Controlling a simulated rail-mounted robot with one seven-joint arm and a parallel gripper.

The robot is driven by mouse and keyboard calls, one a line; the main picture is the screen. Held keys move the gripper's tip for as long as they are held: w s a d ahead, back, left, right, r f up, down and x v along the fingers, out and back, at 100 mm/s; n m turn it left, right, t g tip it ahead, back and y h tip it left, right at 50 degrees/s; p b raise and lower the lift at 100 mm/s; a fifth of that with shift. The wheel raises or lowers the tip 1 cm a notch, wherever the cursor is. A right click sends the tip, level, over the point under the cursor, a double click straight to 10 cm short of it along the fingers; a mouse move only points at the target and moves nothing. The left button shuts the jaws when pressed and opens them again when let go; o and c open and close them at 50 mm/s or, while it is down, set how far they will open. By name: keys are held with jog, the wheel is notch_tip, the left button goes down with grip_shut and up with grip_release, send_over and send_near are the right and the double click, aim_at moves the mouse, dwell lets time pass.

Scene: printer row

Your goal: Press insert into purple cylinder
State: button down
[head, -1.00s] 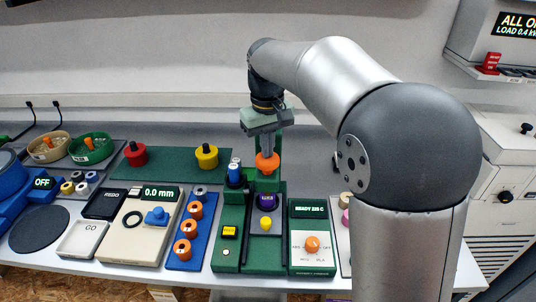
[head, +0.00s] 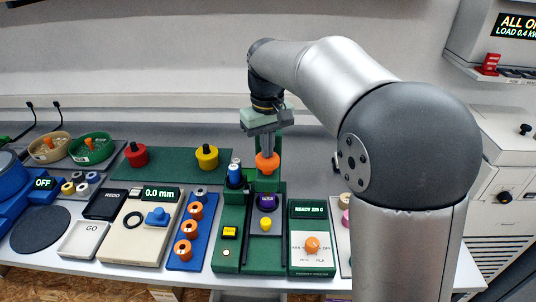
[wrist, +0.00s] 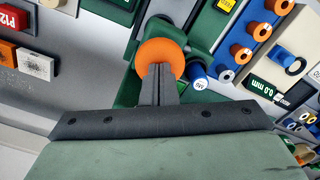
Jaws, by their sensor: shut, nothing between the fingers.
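My gripper (head: 266,150) is shut and empty, pointing down just over the orange knob (head: 266,164) of the green press. In the wrist view the closed fingers (wrist: 157,85) overlap the orange knob (wrist: 161,58); I cannot tell whether they touch it. The purple cylinder (head: 267,201) sits in the press's green fixture, below and in front of the knob. Its top and any insert are too small to make out. A yellow knob (head: 265,223) is in front of it. In the wrist view the purple cylinder is hidden or out of sight.
A blue cylinder (head: 234,175) stands close left of the press. A panel reading "READY" with an orange dial (head: 312,245) is at its right. A blue rack with orange cylinders (head: 189,228) and a gauge reading 0.0 mm (head: 160,193) are to the left. Red (head: 136,154) and yellow (head: 207,157) knobs stand behind.

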notch_tip(320, 180, up, 7)
jog(key=p, duration=0.6)
jog(key=shift+r, duration=0.2)
dwell(0.5)
jog(key=s+d+f+m, duration=0.1)
jog(key=s+d+f, duration=0.3)
jog(key=s, duration=0.4)
jog(key=s+d+f+m, duration=0.2)
jog(key=s+d+f, duration=0.2)
jog(key=s, duration=0.5)
jog(key=s+d+f+m, duration=0.2)
jog(key=s+d+f, duration=0.1)
jog(key=s+d, duration=0.3)
jog(key=s, duration=0.2)
jog(key=shift+s+d+f+t, duration=0.3)
jog(key=shift+f, duration=0.1)
